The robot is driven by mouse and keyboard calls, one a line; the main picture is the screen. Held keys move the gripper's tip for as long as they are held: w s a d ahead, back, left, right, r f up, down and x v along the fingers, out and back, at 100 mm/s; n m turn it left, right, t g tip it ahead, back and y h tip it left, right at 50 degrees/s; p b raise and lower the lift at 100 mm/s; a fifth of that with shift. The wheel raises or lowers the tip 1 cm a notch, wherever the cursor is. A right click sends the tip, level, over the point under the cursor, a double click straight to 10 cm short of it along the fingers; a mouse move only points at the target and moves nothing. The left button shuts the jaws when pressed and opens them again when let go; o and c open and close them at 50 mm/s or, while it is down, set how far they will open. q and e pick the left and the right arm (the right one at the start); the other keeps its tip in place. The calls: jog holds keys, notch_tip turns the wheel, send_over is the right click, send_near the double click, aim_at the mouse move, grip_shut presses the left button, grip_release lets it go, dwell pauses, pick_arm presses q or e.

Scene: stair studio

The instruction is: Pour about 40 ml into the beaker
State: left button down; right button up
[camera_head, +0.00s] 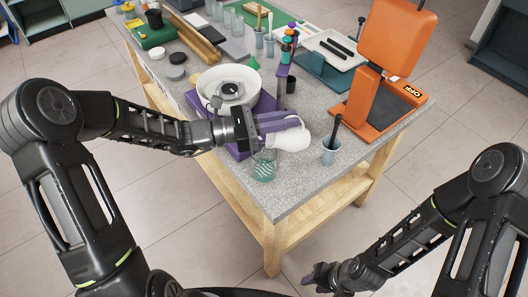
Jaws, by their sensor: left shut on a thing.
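A clear glass beaker (263,166) with white markings and a greenish tint stands on the grey worktop near its front edge. My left gripper (292,124), with purple fingers, is shut on a white vessel (291,140) just above and to the right of the beaker. The vessel looks tilted, with its narrower end toward the beaker; its far side is hidden by the fingers. I cannot make out a stream or the liquid level. My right gripper (313,279) hangs low in front of the table, away from everything; its jaw opening is too small to tell.
A white round device (229,88) on a purple base stands behind my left gripper. A grey-blue cup (330,151) with a dark handle stands right of the vessel. An orange machine (378,70) stands at the right edge. The table's front corner is bare.

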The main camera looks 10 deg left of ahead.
pick_arm(q)
jog(key=shift+w+d+b, duration=0.25)
jog(key=shift+d+b, duration=0.05)
jog(key=shift+d, duration=0.05)
jog(key=shift+a+r+t+h+b, duration=0.15)
jog(key=shift+t+h+b, duration=0.15)
jog(key=shift+h+b, duration=0.35)
dwell(1.1)
jog(key=d+r+y+p, duration=0.1)
jog(key=p, duration=0.2)
jog(key=r+g+y+p, duration=0.1)
jog(key=p, duration=0.3)
jog(key=shift+w+d+r+y, duration=0.15)
jog(key=shift+w+d+y, duration=0.1)
jog(key=shift+d, duration=0.15)
jog(key=shift+w+d+f+g+y+p, duration=0.1)
jog(key=shift+d+f+g+y+p, duration=0.15)
jog(key=shift+d+g+y+p, duration=0.6)
jog(key=shift+a+f+y, duration=0.2)
jog(key=shift+f+y, duration=0.15)
jog(key=shift+f, duration=0.05)
jog(key=shift+w+t, duration=0.1)
jog(key=shift+t, duration=0.15)
jog(key=shift+r, duration=0.1)
